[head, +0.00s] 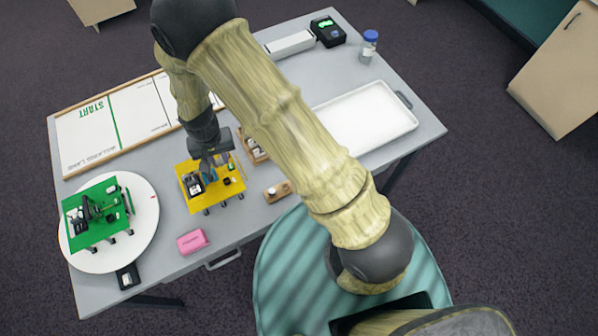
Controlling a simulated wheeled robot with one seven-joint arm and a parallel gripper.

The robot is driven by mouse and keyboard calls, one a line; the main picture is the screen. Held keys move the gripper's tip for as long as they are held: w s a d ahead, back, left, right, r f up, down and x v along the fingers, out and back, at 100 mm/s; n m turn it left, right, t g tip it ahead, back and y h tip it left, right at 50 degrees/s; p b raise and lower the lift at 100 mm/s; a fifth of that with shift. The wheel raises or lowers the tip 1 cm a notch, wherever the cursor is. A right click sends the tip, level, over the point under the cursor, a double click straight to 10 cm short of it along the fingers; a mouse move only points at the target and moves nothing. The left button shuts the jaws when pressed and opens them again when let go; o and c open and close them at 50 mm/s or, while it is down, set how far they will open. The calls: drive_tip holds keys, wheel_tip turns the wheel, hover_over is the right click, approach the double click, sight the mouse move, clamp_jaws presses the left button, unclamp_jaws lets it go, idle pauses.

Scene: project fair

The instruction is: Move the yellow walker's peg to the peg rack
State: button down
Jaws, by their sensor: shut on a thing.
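The yellow walker (196,203) stands on the grey table, a yellow plate on short dark legs with a black-and-white part, a dark round part and a small green part on top. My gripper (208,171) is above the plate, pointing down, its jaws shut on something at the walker. The held thing is mostly hidden by the jaws; from its place it appears to be the walker's peg. A small wooden block (283,188) with a pale round-topped piece on it stands right of the walker; it looks like the peg rack.
A green walker (82,220) stands on a white disc (146,228) at left. A pink block (192,241) lies in front. A wooden tray (262,157) is partly behind my arm. A white start board (85,139), white tray (365,120) and blue-capped jar (368,46) stand farther back.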

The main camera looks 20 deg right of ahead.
drive_tip(key=w+d+f, duration=0.2)
drive_tip(key=w+d, duration=0.1)
drive_tip(key=d, duration=0.9)
drive_tip(key=w+d+f, duration=0.3)
drive_tip(key=d, duration=1)
drive_tip(key=shift+w+f+m, duration=0.15)
drive_tip(key=shift+w+m, duration=0.15)
drive_tip(key=shift+w, duration=0.05)
